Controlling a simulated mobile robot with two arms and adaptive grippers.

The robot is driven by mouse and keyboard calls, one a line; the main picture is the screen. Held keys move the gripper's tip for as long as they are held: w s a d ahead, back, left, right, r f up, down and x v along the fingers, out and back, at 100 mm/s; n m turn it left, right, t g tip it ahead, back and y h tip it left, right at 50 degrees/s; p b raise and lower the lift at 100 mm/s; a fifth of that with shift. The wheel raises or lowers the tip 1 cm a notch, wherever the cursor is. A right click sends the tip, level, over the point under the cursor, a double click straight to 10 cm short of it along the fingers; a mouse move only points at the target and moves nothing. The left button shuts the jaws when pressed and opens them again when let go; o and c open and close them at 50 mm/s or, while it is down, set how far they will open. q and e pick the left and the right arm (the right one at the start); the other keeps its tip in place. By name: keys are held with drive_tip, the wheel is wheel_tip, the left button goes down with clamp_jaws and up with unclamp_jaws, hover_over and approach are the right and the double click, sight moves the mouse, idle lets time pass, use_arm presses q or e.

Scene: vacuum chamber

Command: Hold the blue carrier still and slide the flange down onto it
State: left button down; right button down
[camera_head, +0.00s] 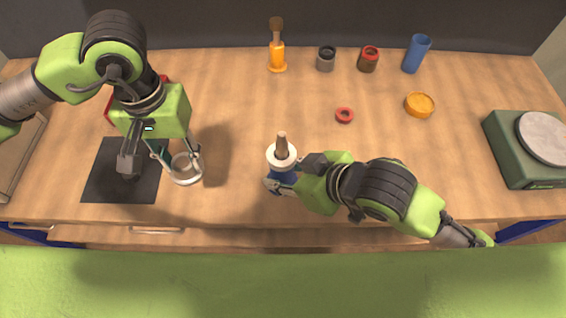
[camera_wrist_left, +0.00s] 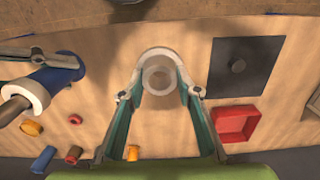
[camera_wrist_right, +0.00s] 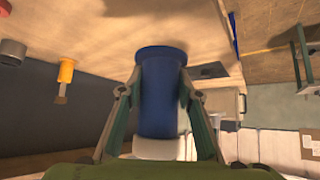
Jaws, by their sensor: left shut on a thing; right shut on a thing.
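The flange, a pale hollow ring (camera_head: 186,181), hangs below my left gripper (camera_head: 179,158), which is shut on it above the left part of the table. The flange also shows between the fingers in the left wrist view (camera_wrist_left: 158,60). The blue carrier (camera_head: 281,187) has a white collar on top and a brown peg rising from it. My right gripper (camera_head: 290,180) is shut around the carrier's blue body, seen close in the right wrist view (camera_wrist_right: 160,100). The flange is to the left of the carrier, apart from it. In the right wrist view the peg is hidden.
A dark mat (camera_head: 105,180) and a partly hidden red tray (camera_wrist_left: 222,138) lie at the left. An orange-handled tool (camera_head: 277,55), grey jar (camera_head: 326,60), red-brown jar (camera_head: 368,62) and blue cylinder (camera_head: 416,55) stand at the back. A red ring (camera_head: 344,115) lies mid-table; a green scale (camera_head: 515,165) stands right.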

drive_tip(key=shift+s+r, duration=0.15)
idle(0.3)
drive_tip(key=shift+w+f+b, duration=0.75)
drive_tip(key=shift+w+f, duration=1.25)
drive_tip(key=shift+w, duration=0.35)
drive_tip(key=shift+w+f+b, duration=0.75)
drive_tip(key=shift+w+f, duration=1.25)
drive_tip(key=shift+w, duration=0.35)
drive_tip(key=shift+w+f+b, duration=0.75)
drive_tip(key=shift+w+f, duration=1.25)
drive_tip(key=shift+w, duration=0.35)
drive_tip(key=shift+f, duration=0.1)
drive_tip(key=shift+f, duration=0.35)
drive_tip(key=c, duration=1.5)
unclamp_jaws()
drive_tip(key=shift+o, duration=0.2)
drive_tip(key=shift+s, duration=0.1)
